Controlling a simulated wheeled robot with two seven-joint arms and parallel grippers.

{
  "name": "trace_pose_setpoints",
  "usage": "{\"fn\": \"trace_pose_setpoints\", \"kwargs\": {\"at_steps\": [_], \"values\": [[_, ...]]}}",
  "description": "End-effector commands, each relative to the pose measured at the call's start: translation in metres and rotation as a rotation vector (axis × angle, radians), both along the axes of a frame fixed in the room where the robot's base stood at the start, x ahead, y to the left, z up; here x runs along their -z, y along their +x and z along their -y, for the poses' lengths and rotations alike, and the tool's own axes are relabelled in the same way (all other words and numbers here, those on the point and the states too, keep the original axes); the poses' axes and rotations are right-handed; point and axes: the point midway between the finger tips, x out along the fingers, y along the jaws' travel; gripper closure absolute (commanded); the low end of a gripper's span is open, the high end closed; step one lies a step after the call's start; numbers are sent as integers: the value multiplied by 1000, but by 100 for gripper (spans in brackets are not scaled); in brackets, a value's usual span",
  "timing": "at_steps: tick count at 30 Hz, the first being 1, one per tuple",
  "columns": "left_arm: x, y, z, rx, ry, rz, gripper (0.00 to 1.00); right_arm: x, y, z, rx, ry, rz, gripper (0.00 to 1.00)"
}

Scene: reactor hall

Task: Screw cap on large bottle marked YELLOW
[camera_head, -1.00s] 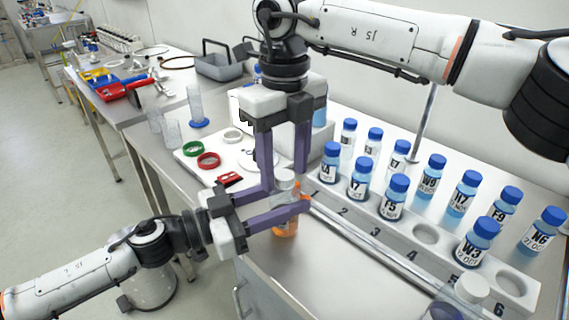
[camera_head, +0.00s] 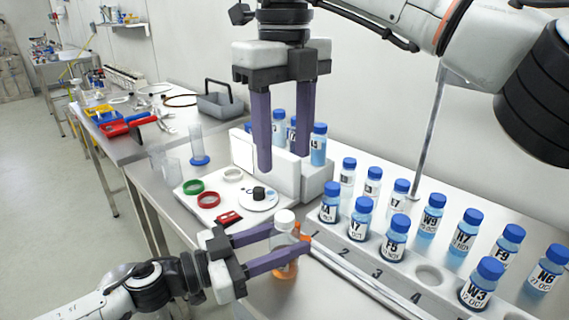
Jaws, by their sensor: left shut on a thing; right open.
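A clear bottle (camera_head: 283,268) with orange contents or marking stands upright at the near edge of the bench. A white cap (camera_head: 285,217) sits on its top; I cannot tell how tight it is. No word YELLOW is legible on it. My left gripper (camera_head: 293,246) is shut on the bottle, its two fingers around the body and hiding part of it. My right gripper (camera_head: 284,163) is open and empty, pointing down above and apart from the cap.
A numbered white rack (camera_head: 345,240) with several blue-capped bottles stands at right. A white tray (camera_head: 187,208) behind the bottle carries a green ring (camera_head: 194,187), a red ring (camera_head: 209,200) and a round white disc (camera_head: 272,203). A metal post (camera_head: 432,130) rises behind the rack.

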Motion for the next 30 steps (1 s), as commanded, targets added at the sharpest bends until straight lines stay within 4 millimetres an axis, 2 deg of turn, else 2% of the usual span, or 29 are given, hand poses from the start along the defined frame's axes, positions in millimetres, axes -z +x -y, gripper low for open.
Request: {"fn": "trace_pose_setpoints", "kwargs": {"at_steps": [9,10,13,23,26,30], "values": [[0,0,0,0,0,0,100,-3,0,0,0,0,0,52],[0,0,0,0,0,0,55,-3,0,0,0,0,0,52],[0,0,0,0,0,0,38,-3,0,0,0,0,0,52],[0,-1,-2,-1,0,0,37,-2,0,0,1,0,0,52],[1,-4,-11,-3,0,-1,37,-1,0,0,1,0,0,52],[3,-16,-34,-3,2,-2,37,2,0,0,1,0,0,52]]}}
